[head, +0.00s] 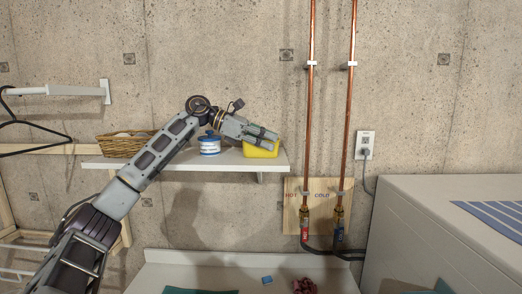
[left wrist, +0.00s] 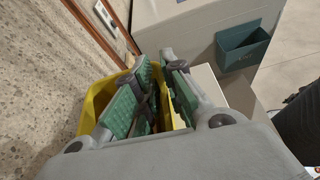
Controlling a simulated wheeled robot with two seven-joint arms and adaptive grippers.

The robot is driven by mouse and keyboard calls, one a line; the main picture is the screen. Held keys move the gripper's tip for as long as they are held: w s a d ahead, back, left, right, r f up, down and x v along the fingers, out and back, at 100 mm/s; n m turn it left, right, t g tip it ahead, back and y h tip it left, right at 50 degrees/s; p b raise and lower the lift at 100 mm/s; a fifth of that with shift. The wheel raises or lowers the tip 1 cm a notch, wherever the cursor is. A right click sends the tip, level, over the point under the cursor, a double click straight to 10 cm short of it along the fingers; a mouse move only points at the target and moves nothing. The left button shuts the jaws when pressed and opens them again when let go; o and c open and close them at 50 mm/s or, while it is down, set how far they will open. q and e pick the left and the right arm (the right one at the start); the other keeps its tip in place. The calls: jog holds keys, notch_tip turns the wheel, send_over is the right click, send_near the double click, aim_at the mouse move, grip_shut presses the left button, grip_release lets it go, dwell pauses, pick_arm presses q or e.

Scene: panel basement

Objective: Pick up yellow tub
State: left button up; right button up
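The yellow tub (head: 262,149) stands near the right end of the white wall shelf (head: 222,161). My left gripper (head: 277,138) reaches in from the left, over the tub's top. In the left wrist view the tub (left wrist: 94,104) shows behind and beside the green-padded fingers. The left gripper's fingers (left wrist: 162,75) stand apart with a narrow gap, and yellow shows between them. The fingers seem to straddle one tub wall. Contact with that wall cannot be made out. My right gripper is not in view.
A white-and-blue container (head: 209,146) and a wicker basket (head: 124,145) share the shelf to the left. Copper pipes (head: 310,100) run up the wall just right of the shelf. A white appliance (head: 440,230) stands at the right.

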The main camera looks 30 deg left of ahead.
pick_arm(q)
grip_shut()
jog(key=shift+r, duration=0.1)
notch_tip(320, 180, up, 18)
jog(key=p, duration=0.1)
dwell(1.0)
jog(key=shift+f, duration=0.25)
dwell(0.5)
